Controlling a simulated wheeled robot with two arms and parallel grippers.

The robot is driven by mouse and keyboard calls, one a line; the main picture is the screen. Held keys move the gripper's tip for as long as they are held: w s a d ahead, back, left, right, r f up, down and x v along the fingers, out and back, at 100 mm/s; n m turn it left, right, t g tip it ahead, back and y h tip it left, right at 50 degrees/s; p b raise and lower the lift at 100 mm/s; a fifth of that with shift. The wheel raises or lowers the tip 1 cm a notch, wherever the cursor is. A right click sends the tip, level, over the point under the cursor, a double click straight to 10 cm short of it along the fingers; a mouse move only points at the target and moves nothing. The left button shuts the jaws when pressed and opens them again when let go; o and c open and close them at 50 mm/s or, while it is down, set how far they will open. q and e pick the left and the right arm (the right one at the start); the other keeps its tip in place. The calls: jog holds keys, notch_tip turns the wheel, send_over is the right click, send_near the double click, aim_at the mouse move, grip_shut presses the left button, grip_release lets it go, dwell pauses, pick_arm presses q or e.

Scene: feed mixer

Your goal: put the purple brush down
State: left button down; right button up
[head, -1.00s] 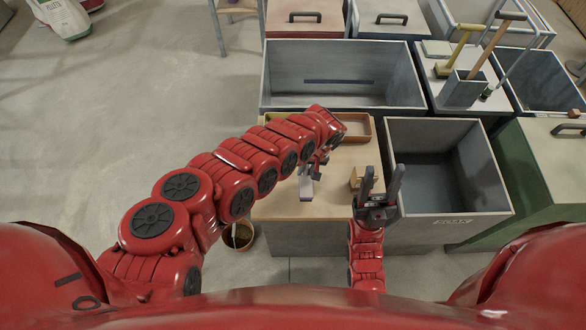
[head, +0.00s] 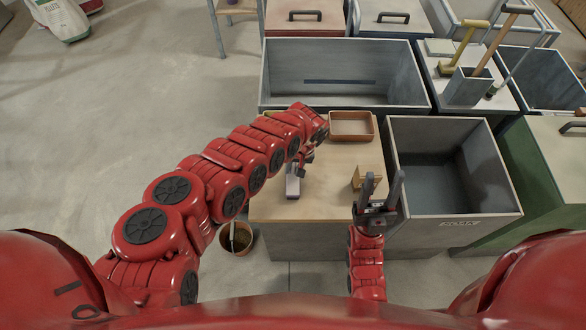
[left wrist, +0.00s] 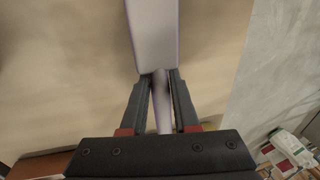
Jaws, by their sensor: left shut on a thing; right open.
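The purple brush (head: 292,186) shows as a pale head with purple edges. In the left wrist view the brush (left wrist: 155,38) points away from me, its handle between the two fingers. My left gripper (head: 303,164) is shut on that handle; it also shows in the left wrist view (left wrist: 160,88). The brush is over the left part of the wooden worktop (head: 325,205); I cannot tell whether it touches the surface. The far end of the handle is hidden by the gripper. My right gripper (head: 382,184) is open and empty near the worktop's right edge.
A shallow brown tray (head: 369,137) lies at the worktop's back. A small wooden block (head: 358,184) is beside my right gripper. Open grey bins stand behind (head: 285,85) and to the right (head: 462,233). A brown pot (head: 236,249) is on the floor. The worktop's middle is clear.

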pick_arm(q)
jog(key=c, duration=0.7)
grip_release()
jog(key=shift+f, duration=0.1)
jog(key=shift+o, duration=0.2)
jog(key=shift+r, duration=0.3)
jog(key=b+v, duration=0.1)
jog(key=v, duration=1.1)
